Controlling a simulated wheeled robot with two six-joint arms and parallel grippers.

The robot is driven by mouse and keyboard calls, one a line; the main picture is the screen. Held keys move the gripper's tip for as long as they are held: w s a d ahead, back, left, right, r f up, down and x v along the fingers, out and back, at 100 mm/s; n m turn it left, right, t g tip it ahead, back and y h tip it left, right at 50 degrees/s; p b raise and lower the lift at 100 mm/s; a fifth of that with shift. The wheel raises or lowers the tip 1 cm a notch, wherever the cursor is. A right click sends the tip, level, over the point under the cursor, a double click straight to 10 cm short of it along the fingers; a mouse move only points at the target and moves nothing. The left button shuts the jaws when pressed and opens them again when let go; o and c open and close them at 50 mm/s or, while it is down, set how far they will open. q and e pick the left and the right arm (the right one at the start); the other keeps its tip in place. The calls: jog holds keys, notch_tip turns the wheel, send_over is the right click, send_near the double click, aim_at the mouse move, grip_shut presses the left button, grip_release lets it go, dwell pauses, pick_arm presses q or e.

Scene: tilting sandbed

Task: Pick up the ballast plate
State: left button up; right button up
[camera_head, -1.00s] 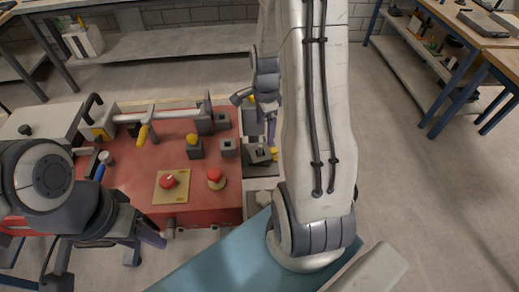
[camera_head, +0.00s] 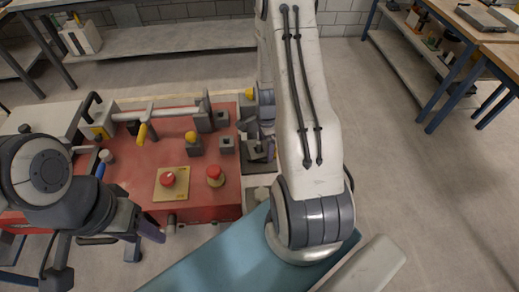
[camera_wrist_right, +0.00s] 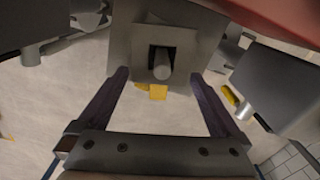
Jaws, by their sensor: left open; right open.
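In the right wrist view a grey square-edged plate (camera_wrist_right: 185,42) with a dark square recess and a round grey post lies just beyond my open right fingers (camera_wrist_right: 160,76). It looks like the ballast plate, but I cannot be sure. The fingers stand either side of its lower part with a gap, and nothing is held. In the head view my right gripper (camera_head: 264,128) is at the red bench's right edge, partly hidden by my arm, by a grey block (camera_head: 256,151). My left gripper (camera_head: 148,236) is open and empty at the bench's front edge.
The red bench top (camera_head: 133,179) carries a red button on a yellow plate (camera_head: 168,181), another red knob (camera_head: 215,174), a yellow-topped block (camera_head: 193,144) and a grey socket block (camera_head: 226,146). A pipe with a yellow lever (camera_head: 143,134) runs along the back. The floor right is clear.

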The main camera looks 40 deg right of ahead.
jog(key=c, duration=1.2)
jog(key=shift+o, duration=0.2)
jog(key=shift+r, duration=0.1)
notch_tip(320, 180, up, 10)
notch_tip(320, 180, up, 6)
jog(key=p, duration=0.5)
send_over(265, 147)
jog(key=shift+s+r, duration=0.15)
jog(key=shift+r, duration=0.05)
